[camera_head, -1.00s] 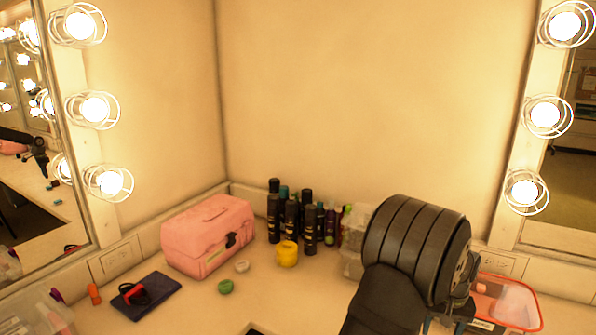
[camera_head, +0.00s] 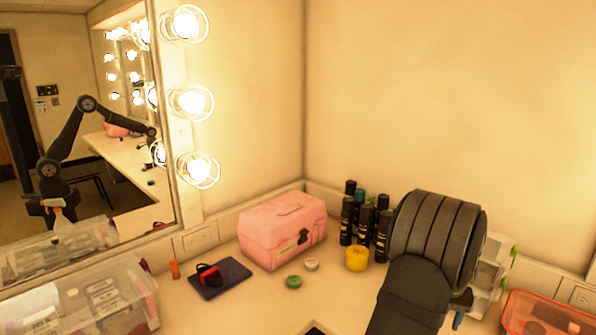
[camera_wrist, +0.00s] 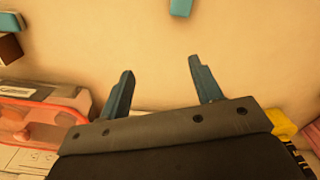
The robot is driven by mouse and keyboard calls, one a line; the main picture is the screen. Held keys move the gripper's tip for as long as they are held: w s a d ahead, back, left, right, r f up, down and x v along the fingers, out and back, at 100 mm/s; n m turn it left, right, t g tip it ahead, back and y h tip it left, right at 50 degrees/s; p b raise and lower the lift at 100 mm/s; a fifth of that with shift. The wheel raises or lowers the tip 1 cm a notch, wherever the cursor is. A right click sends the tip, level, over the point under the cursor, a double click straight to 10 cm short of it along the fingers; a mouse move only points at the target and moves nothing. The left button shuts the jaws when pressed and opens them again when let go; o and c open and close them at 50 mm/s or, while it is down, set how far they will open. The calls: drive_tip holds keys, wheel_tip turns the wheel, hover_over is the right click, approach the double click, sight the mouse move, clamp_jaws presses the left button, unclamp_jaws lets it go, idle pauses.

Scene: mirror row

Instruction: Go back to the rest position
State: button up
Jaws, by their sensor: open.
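My gripper (camera_wrist: 161,70) is open in the wrist view, its two teal fingers apart with only bare pale countertop showing between them. Nothing is held. In the head view my dark arm rises at the lower right and hides most of the gripper; only a small teal bit shows beside it. The arm covers part of the row of bottles (camera_head: 347,220) in that view.
A pink case (camera_head: 283,235), yellow jar (camera_head: 357,259), green lid (camera_head: 293,282) and dark blue pad (camera_head: 221,278) stand left of the arm. A clear bin (camera_head: 90,300) is at lower left, a red-rimmed container (camera_head: 530,315) at lower right. A lit mirror is left.

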drive_tip(key=w+a+n, duration=0.1)
drive_tip(key=w+a, duration=0.5)
drive_tip(key=a, duration=0.4)
drive_tip(key=w+a+n, duration=0.2)
drive_tip(key=w+a, duration=0.4)
drive_tip(key=a, duration=0.5)
drive_tip(key=shift+w+a+f, duration=0.1)
drive_tip(key=s+d+m, duration=0.1)
drive_tip(key=s+d, duration=0.4)
drive_tip(key=d, duration=0.4)
drive_tip(key=s+d+m, duration=0.1)
drive_tip(key=s+d, duration=0.3)
drive_tip(key=d, duration=0.5)
drive_tip(key=shift+s+d, duration=0.15)
drive_tip(key=shift+s, duration=0.25)
